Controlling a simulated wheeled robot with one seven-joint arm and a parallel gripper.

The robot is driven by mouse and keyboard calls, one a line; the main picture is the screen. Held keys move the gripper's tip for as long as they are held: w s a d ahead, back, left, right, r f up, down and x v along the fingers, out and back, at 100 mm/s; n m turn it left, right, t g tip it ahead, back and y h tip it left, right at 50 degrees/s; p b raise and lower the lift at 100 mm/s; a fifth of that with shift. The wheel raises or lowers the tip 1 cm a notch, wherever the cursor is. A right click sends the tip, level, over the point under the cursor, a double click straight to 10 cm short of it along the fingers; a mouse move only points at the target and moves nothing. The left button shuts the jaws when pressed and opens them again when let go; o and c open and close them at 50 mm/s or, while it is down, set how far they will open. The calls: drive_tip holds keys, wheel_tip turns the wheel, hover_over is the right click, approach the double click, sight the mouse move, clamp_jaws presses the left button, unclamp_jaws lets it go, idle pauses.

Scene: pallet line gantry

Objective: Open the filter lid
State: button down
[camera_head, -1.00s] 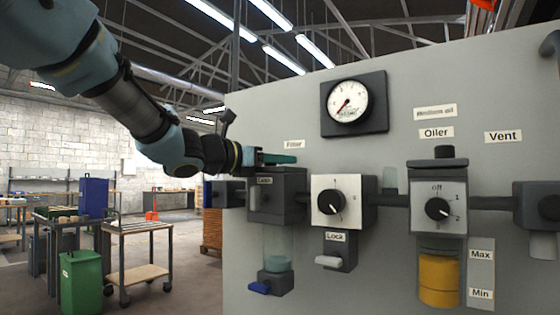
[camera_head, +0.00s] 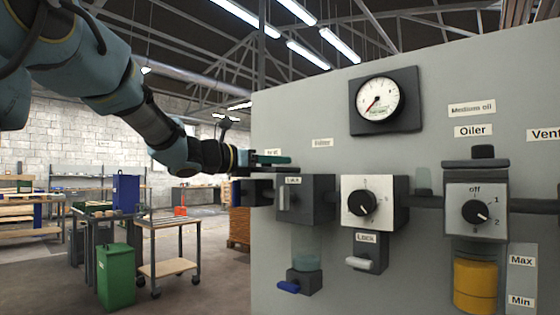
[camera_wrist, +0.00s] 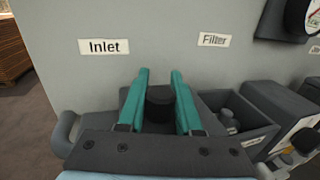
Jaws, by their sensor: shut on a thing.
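My gripper (camera_head: 272,160) is shut on a round black knob (camera_wrist: 160,104), with one teal finger on each side of it in the wrist view (camera_wrist: 160,74). The knob appears to sit on the dark filter lid (camera_wrist: 124,97), mostly hidden under my fingers. The lid is to the left of the filter housing (camera_head: 320,198), below the Inlet label (camera_wrist: 104,47). The housing is open at the top in the wrist view (camera_wrist: 250,116), with grey parts inside. A Lock label (camera_head: 293,180) is on the housing front.
To the right on the grey panel (camera_head: 470,100) are a regulator (camera_head: 390,190) with a dial, an oiler (camera_head: 480,190) and a pressure gauge (camera_head: 385,100). A clear bowl (camera_head: 308,248) hangs under the housing. Free floor lies left of the panel.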

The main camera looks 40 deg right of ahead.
drive_tip(key=c, duration=0.6)
unclamp_jaws()
drive_tip(key=a+b, duration=0.2)
drive_tip(key=a, duration=0.8)
drive_tip(key=shift+a+b, duration=0.3)
drive_tip(key=shift+a, duration=0.1)
drive_tip(key=shift+a, duration=0.1)
